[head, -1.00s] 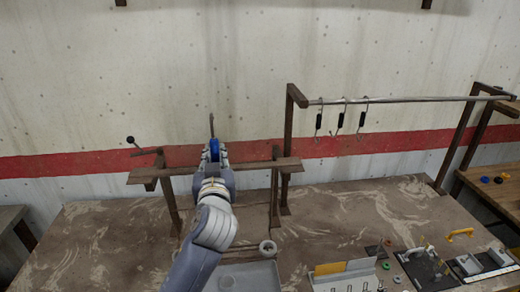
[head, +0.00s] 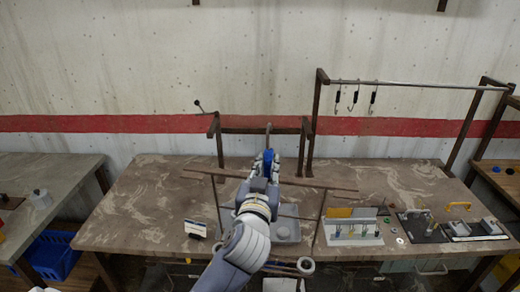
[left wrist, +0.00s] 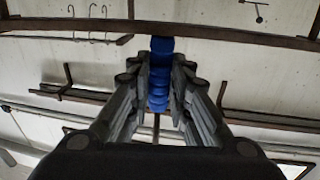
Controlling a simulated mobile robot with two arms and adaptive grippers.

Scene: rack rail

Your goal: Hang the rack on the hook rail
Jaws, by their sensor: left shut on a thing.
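The rack (head: 325,187) is a brown frame with a long top bar, thin legs and a grey upright tip above a blue grip (head: 268,160). My left gripper (head: 264,166) is shut on the blue grip and holds the rack over the front of the table. The jaws close around the blue grip (left wrist: 160,75) in the left wrist view, with a brown bar (left wrist: 230,36) crossing beyond. The silver hook rail (head: 420,86) runs at the back right, apart from the rack. Several dark hooks (head: 355,97) hang at its left part. The rack's lower part is partly hidden by my arm.
A low brown stand (head: 290,131) stands on the table (head: 150,190) behind the rack. A grey tray (head: 285,228), a holder with tools (head: 345,240) and fixtures (head: 425,225) lie at the front and right. Bare tabletop lies right of the stand.

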